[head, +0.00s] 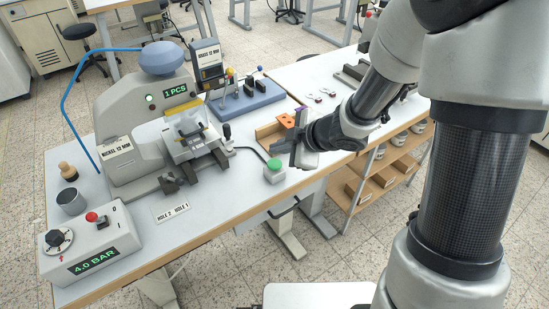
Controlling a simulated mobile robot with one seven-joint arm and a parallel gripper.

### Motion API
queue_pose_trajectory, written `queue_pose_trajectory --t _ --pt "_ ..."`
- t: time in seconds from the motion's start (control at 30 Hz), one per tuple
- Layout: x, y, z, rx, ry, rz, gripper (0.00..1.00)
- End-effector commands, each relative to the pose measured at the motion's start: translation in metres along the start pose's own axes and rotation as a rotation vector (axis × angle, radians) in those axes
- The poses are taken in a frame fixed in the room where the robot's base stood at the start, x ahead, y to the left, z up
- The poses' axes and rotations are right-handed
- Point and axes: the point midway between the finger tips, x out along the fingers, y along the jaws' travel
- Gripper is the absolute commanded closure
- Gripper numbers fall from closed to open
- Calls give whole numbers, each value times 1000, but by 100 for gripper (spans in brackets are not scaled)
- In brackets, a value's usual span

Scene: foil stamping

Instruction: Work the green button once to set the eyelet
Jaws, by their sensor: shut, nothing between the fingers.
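The green button (275,163) sits on top of a small pale box (274,175) on the bench, with a dark cable running from it towards the press. The eyelet press (120,110) stands at the left, with a blue-grey domed top and a lit green display reading "1 PCS". A clamp-like fixture (192,142) sits at its front; I cannot make out an eyelet there. My gripper (284,147) is shut and empty, behind and slightly right of the green button in the picture, apart from it. The button is unobstructed.
A pressure box (88,243) with a red button and a "4.0 BAR" display stands front left. A "HOLE 2 HOLE 1" card (171,211) lies on the bench (225,212). A wooden tray (266,134) with an orange piece is beside my gripper. A blue stand (246,103) is behind.

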Motion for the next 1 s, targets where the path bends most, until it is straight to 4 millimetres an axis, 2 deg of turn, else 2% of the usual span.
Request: queue_pose_trajectory --t 0.03,0.27,1.0 --pt "-7 5 -5 1 0 0 100" --pt "-20 14 -14 1 0 -1 100" --pt "-19 14 -14 0 0 0 100"
